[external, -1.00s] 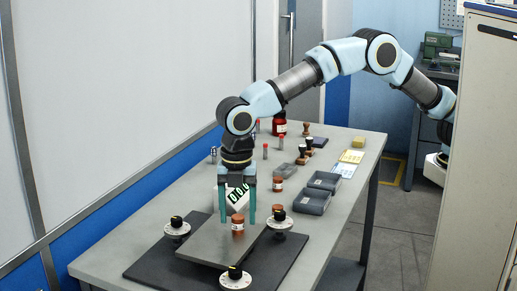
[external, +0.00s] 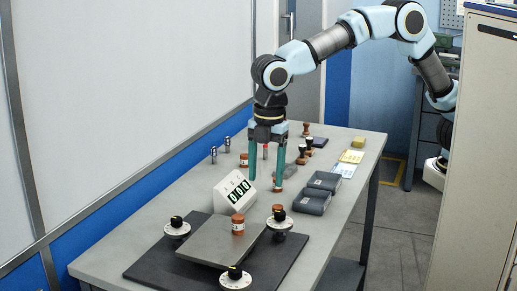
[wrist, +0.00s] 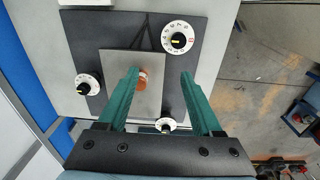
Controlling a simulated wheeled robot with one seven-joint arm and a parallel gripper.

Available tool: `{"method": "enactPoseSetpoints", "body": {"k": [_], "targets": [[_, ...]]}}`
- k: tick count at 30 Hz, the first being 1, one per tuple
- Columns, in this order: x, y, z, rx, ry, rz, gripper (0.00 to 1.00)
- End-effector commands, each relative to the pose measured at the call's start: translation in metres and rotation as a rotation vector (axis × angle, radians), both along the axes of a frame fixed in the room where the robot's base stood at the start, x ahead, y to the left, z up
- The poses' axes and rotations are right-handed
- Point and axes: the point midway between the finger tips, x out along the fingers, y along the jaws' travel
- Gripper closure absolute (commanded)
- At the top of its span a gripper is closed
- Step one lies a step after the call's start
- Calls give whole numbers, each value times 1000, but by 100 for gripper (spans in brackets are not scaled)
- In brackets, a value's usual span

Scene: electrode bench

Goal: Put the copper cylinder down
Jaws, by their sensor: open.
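The copper cylinder (external: 238,225), a short reddish-brown piece with a pale label, stands upright on the grey metal plate (external: 212,240) in the external view. In the wrist view the copper cylinder (wrist: 143,80) shows beside the left finger, on the plate (wrist: 120,62). My gripper (external: 265,185) is open and empty, raised above the bench and farther back than the plate, clear of the cylinder. In the wrist view both green fingers of my gripper (wrist: 159,74) stand wide apart with nothing held between them.
Dark mat (external: 150,268) lies under the plate, with black-knobbed white dials (external: 236,278) around it. A white display (external: 232,190) reading zeros stands behind. Similar brown cylinders (external: 244,160), grey trays (external: 313,203) and stampers stand farther back. The bench's front left is clear.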

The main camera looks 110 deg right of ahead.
Motion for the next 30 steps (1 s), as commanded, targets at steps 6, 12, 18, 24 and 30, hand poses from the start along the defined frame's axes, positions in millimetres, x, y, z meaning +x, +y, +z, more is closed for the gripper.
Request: {"method": "enactPoseSetpoints", "body": {"k": [6, 12, 18, 24, 30], "targets": [[-102, -13, -30, 13, -39, -322, 33], [-206, -20, -63, 41, -75, -615, 33], [-278, -20, -85, 63, -96, -805, 33], [-298, -19, -92, 71, -101, -858, 33], [-298, -19, -92, 70, -100, -856, 33]]}}
